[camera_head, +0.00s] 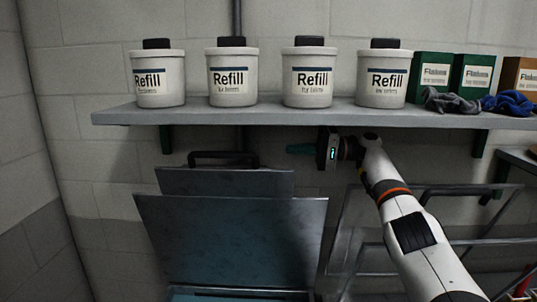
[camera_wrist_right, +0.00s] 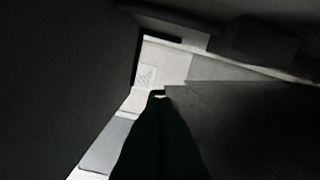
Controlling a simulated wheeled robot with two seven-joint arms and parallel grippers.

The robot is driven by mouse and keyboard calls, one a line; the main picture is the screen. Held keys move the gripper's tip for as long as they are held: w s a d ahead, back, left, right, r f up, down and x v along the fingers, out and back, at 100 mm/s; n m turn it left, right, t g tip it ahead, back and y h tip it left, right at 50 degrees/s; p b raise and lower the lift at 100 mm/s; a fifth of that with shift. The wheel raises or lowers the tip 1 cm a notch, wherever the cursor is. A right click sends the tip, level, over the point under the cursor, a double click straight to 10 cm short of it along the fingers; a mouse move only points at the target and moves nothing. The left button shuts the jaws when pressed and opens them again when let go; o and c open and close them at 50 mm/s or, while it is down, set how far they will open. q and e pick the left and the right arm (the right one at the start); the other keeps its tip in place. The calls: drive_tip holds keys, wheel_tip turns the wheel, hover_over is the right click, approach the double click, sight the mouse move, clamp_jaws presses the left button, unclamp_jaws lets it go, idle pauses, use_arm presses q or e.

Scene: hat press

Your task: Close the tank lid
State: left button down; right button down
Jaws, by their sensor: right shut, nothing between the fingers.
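The tank lid (camera_head: 230,240) shows in the head view as a grey-blue metal panel standing up, tilted, below the shelf. A second, narrower panel (camera_head: 225,181) shows just above and behind it, with a black bar handle (camera_head: 222,155) at its top. The tank's edge (camera_head: 235,296) shows only at the bottom of the picture. My right gripper (camera_head: 292,149) is shut and empty, pointing left under the shelf, right of the handle and apart from it. Its dark fingers fill the lower middle of the right wrist view (camera_wrist_right: 157,97). My left gripper is not in view.
A grey wall shelf (camera_head: 300,116) runs close above my right gripper, carrying several white Refill tubs (camera_head: 230,78), green boxes (camera_head: 470,75) and dark cloths (camera_head: 450,101). A metal tube frame (camera_head: 480,188) stands behind my right arm. The right wrist view is mostly dark.

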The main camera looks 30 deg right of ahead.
drive_tip(key=w+a+f+p, duration=0.1)
drive_tip(key=a+p, duration=0.4)
drive_tip(key=a, duration=0.3)
drive_tip(key=shift+a, duration=0.25)
drive_tip(key=shift+f, duration=0.15)
